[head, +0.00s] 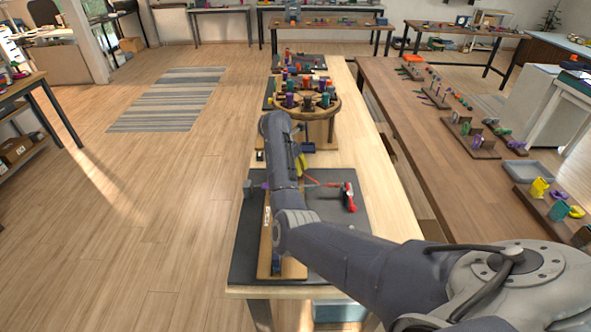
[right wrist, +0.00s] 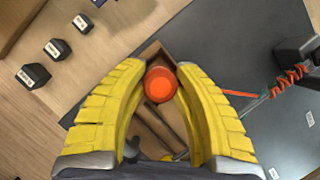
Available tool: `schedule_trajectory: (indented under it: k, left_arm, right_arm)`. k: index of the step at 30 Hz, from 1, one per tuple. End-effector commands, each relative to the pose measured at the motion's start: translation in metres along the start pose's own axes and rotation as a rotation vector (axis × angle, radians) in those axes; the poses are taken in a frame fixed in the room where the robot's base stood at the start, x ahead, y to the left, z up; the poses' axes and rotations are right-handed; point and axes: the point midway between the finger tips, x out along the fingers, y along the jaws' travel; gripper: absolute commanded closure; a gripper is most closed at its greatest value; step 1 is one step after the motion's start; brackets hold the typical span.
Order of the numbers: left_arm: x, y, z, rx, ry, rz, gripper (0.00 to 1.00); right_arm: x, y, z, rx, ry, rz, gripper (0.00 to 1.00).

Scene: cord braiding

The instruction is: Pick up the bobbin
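An orange-red round bobbin top (right wrist: 160,85) shows from above in the right wrist view, over a narrow brown wooden holder (right wrist: 151,50). The yellow fingers of my right gripper (right wrist: 161,75) stand on either side of it, with hardly any gap. I cannot tell whether they press on it. In the head view my right gripper (head: 301,165) is mostly behind my own forearm, a little of its yellow showing, and this bobbin cannot be made out there. My left gripper is not in view.
A round wooden stand (head: 335,103) with several coloured bobbins is farther back on the table. A dark mat (head: 335,240) lies under the arm, with a red-wound piece (head: 349,197) at its right. Several small black labelled blocks (right wrist: 33,76) are at left in the wrist view.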

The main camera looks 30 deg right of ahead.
Motion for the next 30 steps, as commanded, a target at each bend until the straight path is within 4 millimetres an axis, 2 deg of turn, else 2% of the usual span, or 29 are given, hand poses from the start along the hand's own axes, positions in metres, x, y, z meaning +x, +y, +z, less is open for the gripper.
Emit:
schedule_trajectory:
  k: [1,6,7,22,30]
  left_arm:
    - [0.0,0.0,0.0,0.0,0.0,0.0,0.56]
    - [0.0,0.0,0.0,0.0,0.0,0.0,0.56]
    - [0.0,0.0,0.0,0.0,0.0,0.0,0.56]
    - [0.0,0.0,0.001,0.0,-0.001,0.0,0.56]
    - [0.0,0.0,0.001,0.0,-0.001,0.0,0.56]
  right_arm:
    - [0.0,0.0,0.0,0.0,0.0,0.0,0.79]
    - [0.0,0.0,0.0,0.0,0.0,0.0,0.99]
    - [0.0,0.0,0.0,0.0,0.0,0.0,1.0]
    - [-0.003,0.0,0.001,0.0,-0.001,0.0,1.0]
    - [-0.028,0.001,0.011,0.003,0.0,0.003,1.0]
